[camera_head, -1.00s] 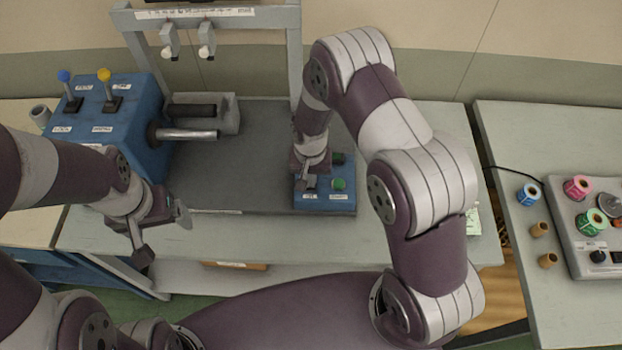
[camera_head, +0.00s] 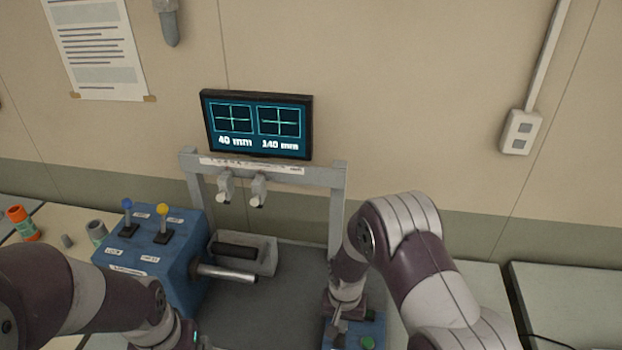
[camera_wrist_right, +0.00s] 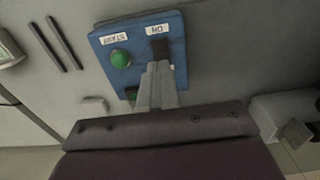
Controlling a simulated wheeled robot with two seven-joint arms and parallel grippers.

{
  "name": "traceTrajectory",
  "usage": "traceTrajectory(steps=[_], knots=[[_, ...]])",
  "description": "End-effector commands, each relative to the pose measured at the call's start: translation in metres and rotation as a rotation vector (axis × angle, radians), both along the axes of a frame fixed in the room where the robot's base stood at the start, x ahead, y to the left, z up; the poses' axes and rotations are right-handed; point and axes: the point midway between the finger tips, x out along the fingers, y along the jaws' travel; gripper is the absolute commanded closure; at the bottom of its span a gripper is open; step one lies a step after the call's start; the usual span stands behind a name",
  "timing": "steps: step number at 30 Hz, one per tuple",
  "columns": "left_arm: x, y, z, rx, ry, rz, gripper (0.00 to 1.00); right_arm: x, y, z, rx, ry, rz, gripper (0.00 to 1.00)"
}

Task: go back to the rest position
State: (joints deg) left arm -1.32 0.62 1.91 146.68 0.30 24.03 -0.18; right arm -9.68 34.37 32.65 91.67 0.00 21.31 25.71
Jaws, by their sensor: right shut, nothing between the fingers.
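My right gripper (camera_head: 338,326) is shut and empty. It is over the blue button box (camera_head: 376,330), left of the box's green button (camera_head: 367,343). In the right wrist view the shut fingers (camera_wrist_right: 158,78) reach over the blue box (camera_wrist_right: 105,42), between its green button (camera_wrist_right: 121,59) and a black switch (camera_wrist_right: 159,48). Whether they touch the switch cannot be told. My left arm (camera_head: 100,298) comes in from the left, its wrist low in front of the blue lever box (camera_head: 168,262). The left gripper is mostly cut off by the lower edge.
A grey frame (camera_head: 337,215) stands behind the machine bed, with a screen (camera_head: 257,124) above it reading 40 mm and 140 mm. A metal shaft (camera_head: 228,274) sticks out from the lever box. Another table (camera_head: 570,295) is at the right, past a gap.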

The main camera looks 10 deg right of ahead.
Motion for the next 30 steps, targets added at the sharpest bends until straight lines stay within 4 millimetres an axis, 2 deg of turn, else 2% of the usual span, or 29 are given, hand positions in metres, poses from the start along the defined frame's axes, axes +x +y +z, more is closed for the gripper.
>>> traceTrajectory(steps=[2,4,5,12,15,17,19,30], knots=[[0.000,0.000,0.000,0.000,0.000,0.000,0.12,0.000,0.000,0.000,-0.001,0.001,0.030,1.00],[0.000,0.000,0.000,0.000,0.000,0.000,0.12,-0.023,-0.004,-0.003,-0.006,0.055,0.107,1.00],[0.000,0.000,0.000,0.000,0.000,0.000,0.12,-0.035,-0.006,0.002,-0.008,0.078,0.147,1.00],[0.000,0.000,-0.043,0.000,0.000,0.000,0.12,-0.119,-0.040,0.080,0.006,0.044,0.348,1.00],[0.000,0.000,-0.059,0.000,0.000,0.000,0.12,-0.144,-0.051,0.100,-0.001,-0.031,0.337,1.00],[0.000,0.000,-0.063,0.000,0.000,0.000,0.12,-0.146,-0.055,0.109,-0.007,-0.079,0.320,1.00],[0.000,0.000,-0.065,0.000,0.000,0.000,0.12,-0.139,-0.057,0.117,-0.013,-0.121,0.307,1.00],[0.000,0.000,-0.065,0.000,0.000,0.000,0.12,-0.139,-0.058,0.118,-0.014,-0.124,0.305,1.00]])
